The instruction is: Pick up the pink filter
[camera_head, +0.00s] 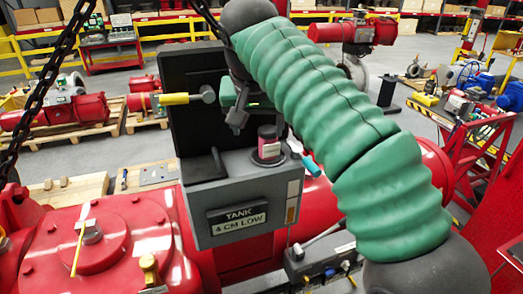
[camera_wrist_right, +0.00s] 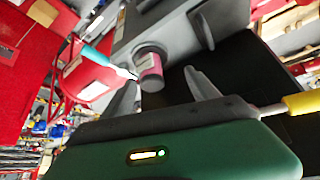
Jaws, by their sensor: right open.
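The pink filter (camera_head: 268,143) is a small pink cylinder with a dark top. It stands upright on the grey ledge of the tank box (camera_head: 250,185), which is labelled "TANK 4 CM LOW". My right gripper (camera_head: 238,118) is up and to the left of the filter in the head view, with its green body partly hidden by my arm. In the right wrist view, the open fingers (camera_wrist_right: 159,78) point toward the filter (camera_wrist_right: 151,68), which shows between their tips. They do not appear to grip it; the exact gap is unclear. My left gripper is not in view.
A teal-handled tool (camera_head: 304,158) is just right of the filter. A yellow-handled rod (camera_head: 175,99) is left of my right gripper. A dark upright panel (camera_head: 190,70) rises behind the ledge. A chain (camera_head: 45,80) hangs at the left. Red machinery (camera_head: 95,240) fills the front left.

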